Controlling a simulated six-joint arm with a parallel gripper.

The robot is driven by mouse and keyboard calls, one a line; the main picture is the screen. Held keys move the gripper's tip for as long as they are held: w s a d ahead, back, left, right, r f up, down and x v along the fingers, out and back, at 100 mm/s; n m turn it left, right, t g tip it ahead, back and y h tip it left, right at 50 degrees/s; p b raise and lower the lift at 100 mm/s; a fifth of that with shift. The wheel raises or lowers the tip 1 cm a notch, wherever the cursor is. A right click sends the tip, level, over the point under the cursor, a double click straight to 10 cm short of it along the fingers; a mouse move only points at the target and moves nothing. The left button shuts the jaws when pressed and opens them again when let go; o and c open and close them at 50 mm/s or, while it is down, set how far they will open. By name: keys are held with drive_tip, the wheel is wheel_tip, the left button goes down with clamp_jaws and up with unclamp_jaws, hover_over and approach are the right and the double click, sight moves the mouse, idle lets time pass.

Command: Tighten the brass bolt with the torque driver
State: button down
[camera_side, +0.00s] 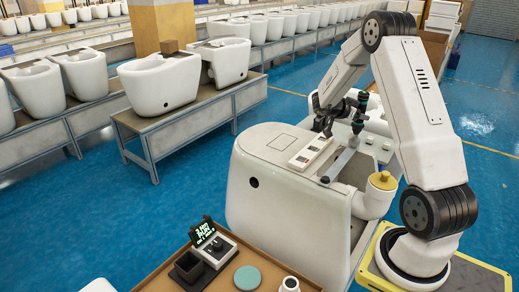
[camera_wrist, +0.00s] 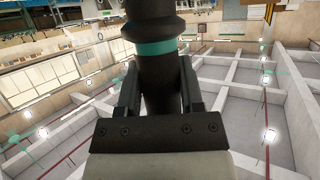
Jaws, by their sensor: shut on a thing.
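The torque driver (camera_side: 360,106), dark with teal bands, is held above the back of the white toilet body (camera_side: 280,195) in the side view. My gripper (camera_side: 338,114) is shut on it. In the wrist view the driver's dark shaft and teal band (camera_wrist: 155,47) stand between my two dark fingers. The driver looks roughly upright. Its lower end is small and hard to make out. I cannot clearly pick out the brass bolt; a yellow-brass round cap (camera_side: 382,181) sits on a white stub at the toilet's right side.
A white panel with buttons (camera_side: 310,152) and a grey bar (camera_side: 342,163) lie on top of the toilet. A brown-edged tray (camera_side: 163,268) in front holds a small display device (camera_side: 213,245) and a teal disc (camera_side: 247,277). Other toilets (camera_side: 160,84) stand on conveyors behind.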

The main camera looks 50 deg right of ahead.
sight(359, 99)
drive_tip(key=shift+s+f, duration=0.1)
drive_tip(key=shift+f, duration=0.4)
idle(1.2)
drive_tip(key=shift+r, duration=0.3)
idle(1.6)
drive_tip(key=shift+r, duration=2.55)
drive_tip(key=shift+r, duration=0.15)
